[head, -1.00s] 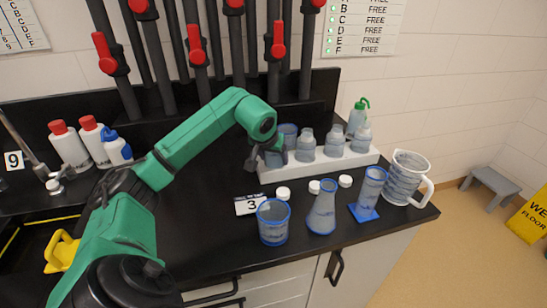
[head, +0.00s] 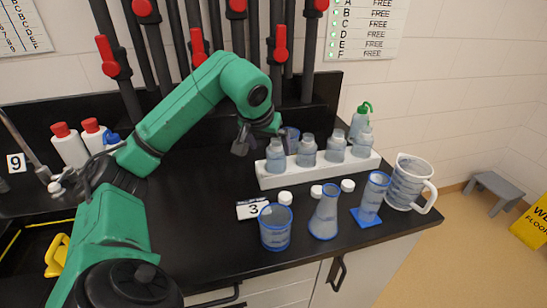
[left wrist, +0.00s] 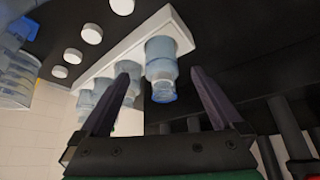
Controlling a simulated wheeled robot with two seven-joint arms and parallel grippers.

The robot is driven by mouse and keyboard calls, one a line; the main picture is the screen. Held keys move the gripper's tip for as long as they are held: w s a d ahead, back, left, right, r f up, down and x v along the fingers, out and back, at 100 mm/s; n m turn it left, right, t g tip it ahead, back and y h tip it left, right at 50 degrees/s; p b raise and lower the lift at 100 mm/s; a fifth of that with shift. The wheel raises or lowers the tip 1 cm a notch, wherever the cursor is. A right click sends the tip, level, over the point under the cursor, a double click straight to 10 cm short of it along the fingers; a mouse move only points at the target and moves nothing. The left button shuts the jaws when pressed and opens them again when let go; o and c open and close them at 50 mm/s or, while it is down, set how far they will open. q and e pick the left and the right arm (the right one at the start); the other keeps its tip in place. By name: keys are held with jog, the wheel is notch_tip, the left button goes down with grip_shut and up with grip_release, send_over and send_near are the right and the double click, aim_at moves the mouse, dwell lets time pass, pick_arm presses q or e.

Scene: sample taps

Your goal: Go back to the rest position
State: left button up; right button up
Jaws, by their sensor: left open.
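My left gripper (head: 262,142) is open and empty. It hangs over the back of the black worktop (head: 205,205), just up and left of the leftmost bottle (head: 275,155) in the white rack. In the left wrist view, my gripper's two dark fingers (left wrist: 161,75) stand apart, and a clear bluish bottle (left wrist: 161,52) shows between and beyond them. I cannot tell the exact gap to it. My right gripper is in neither view.
The white rack (head: 290,180) holds several clear bottles. A beaker (head: 275,228), a flask (head: 324,215), a cylinder (head: 374,195) and a jug (head: 406,185) stand in front and right. Pipes with red taps (head: 279,45) rise behind my left arm.

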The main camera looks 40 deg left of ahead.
pick_arm(q)
jog(key=shift+v, duration=1)
jog(key=shift+a, duration=0.1)
jog(key=shift+r, duration=0.1)
